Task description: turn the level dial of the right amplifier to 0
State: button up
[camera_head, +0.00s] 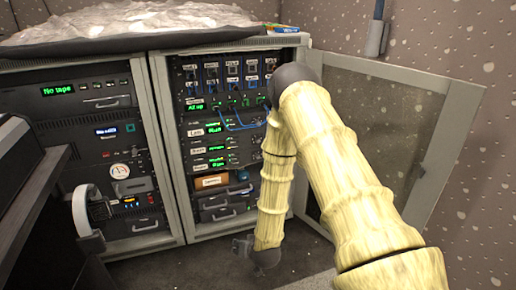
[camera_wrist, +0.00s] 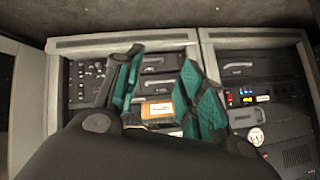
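The right rack (camera_head: 163,110) holds several stacked units with green displays and small white labels. An upper unit (camera_head: 209,130) has a label that seems to read "Left", and a unit below it (camera_head: 209,147) may be the right amplifier; its label is too small to read surely. Its level dial and setting cannot be made out. In the wrist view, which is upside down, my gripper (camera_wrist: 163,92) has two teal fingers spread apart with nothing between them. They point toward the rack's lower front, with an orange-framed label (camera_wrist: 157,109) seen between them. In the head view I cannot make out the fingers.
Blue cables (camera_head: 240,126) hang across the right rack's front. Its mesh door (camera_head: 380,125) stands open at the right. Drawers (camera_head: 222,214) lie low in the right rack.

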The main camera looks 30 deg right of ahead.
jog(key=w+d+r+m+t+h+b, duration=0.25)
jog(key=w+d+r+t, duration=0.25)
jog(key=w+d+r, duration=0.8)
jog(key=m+t+h, duration=0.3)
jog(key=m, duration=0.1)
send_near(258, 142)
jog(key=b+x, duration=0.3)
jog(key=x, duration=0.4)
jog(key=shift+s+b, duration=0.1)
jog(key=shift+b, duration=0.3)
jog(key=shift+x, duration=0.85)
grip_shut()
